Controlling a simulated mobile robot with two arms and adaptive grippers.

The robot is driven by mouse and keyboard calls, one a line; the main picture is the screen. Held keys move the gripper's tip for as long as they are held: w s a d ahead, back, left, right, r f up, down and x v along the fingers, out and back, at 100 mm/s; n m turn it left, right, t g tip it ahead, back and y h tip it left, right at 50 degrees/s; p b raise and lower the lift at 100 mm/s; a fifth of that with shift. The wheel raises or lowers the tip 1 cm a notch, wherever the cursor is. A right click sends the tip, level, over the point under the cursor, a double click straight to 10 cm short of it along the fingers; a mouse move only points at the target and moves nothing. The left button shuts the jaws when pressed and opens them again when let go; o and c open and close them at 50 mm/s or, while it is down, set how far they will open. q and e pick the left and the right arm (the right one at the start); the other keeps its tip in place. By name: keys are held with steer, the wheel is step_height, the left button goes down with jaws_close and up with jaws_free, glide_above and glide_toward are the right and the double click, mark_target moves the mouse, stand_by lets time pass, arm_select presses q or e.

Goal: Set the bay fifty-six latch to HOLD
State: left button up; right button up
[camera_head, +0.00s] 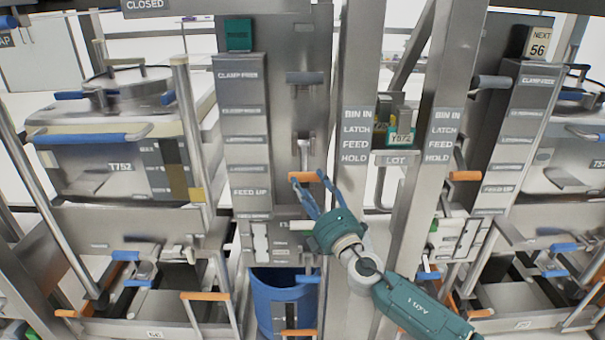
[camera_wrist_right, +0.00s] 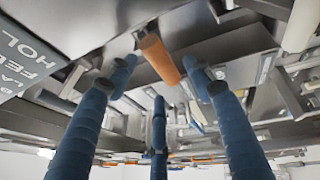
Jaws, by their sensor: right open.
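An orange latch handle (camera_head: 305,176) sits on a grey lever in the left bay, level with the lower words of the label strip reading BIN IN, LATCH, FEED, HOLD (camera_head: 355,135). My right gripper (camera_head: 308,178) is open at this handle. In the right wrist view the orange handle (camera_wrist_right: 160,60) lies between the spread blue fingers (camera_wrist_right: 160,75); contact cannot be told. A second orange handle (camera_head: 465,176) is beside a matching label strip (camera_head: 440,135) to the right. A sign reading NEXT 56 (camera_head: 538,42) hangs at upper right. My left gripper is not in view.
A metal bin marked T752 (camera_head: 120,166) stands at left. A blue tub (camera_head: 268,305) is below my right gripper. Steel posts (camera_head: 420,190) flank the arm. Other orange handles (camera_head: 205,296) are low down. A small tag Y572 (camera_head: 401,138) sits between the posts.

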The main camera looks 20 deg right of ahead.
mark_target(304, 178)
steer(key=x, duration=0.5)
